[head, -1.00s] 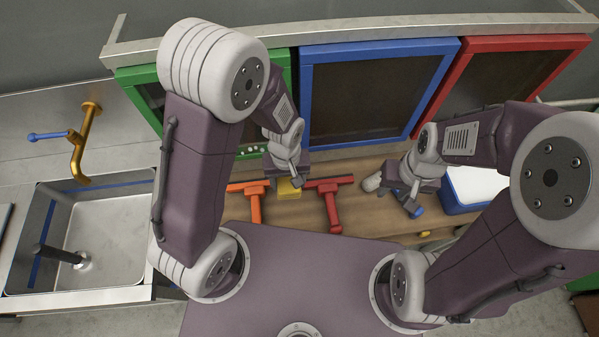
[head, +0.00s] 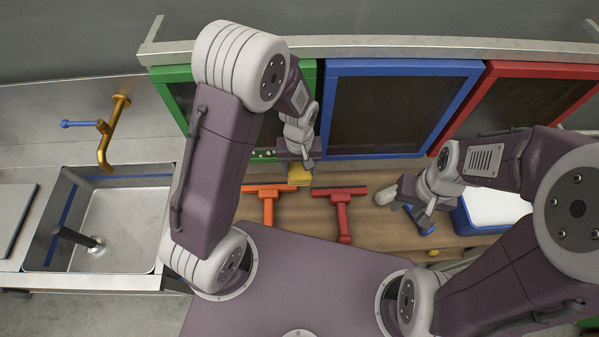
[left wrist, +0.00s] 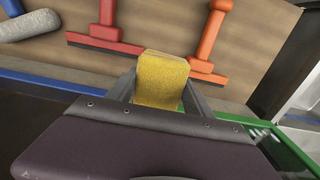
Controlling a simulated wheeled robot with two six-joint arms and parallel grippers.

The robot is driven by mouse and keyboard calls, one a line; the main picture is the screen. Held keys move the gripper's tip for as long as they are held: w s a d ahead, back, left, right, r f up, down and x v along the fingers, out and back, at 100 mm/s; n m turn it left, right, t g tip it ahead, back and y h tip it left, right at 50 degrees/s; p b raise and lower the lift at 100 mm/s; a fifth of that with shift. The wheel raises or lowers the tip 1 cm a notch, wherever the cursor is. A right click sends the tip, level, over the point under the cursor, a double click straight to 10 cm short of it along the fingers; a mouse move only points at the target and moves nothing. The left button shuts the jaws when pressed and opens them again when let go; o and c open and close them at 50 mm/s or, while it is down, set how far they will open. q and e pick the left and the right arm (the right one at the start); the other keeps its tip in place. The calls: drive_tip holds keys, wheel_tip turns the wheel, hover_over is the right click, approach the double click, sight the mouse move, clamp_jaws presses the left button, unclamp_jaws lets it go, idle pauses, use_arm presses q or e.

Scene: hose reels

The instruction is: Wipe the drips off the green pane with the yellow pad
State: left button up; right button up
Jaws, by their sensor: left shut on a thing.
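The green pane (head: 172,75) has a green frame and dark glass and stands at the left of the row. My left arm hides much of it. Pale drips (head: 264,154) show near its lower edge, and beside the green frame in the left wrist view (left wrist: 262,132). My left gripper (head: 298,161) is shut on the yellow pad (head: 300,176), which also fills the middle of the left wrist view (left wrist: 162,82). The pad is near the bottom right corner of the green pane. My right gripper (head: 424,214) is low at the right by a blue item; its jaws are unclear.
An orange squeegee (head: 268,205) and a red squeegee (head: 343,212) lie on the wooden counter. A blue-framed pane (head: 405,68) and a red-framed pane (head: 540,72) stand to the right. A white-topped blue box (head: 495,208) is at right, a sink (head: 125,220) at left.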

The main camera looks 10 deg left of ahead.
use_arm(q)
drive_tip(key=shift+w+a, duration=0.2)
drive_tip(key=shift+w, duration=0.6)
idle(0.5)
drive_tip(key=shift+p, duration=0.3)
idle(0.3)
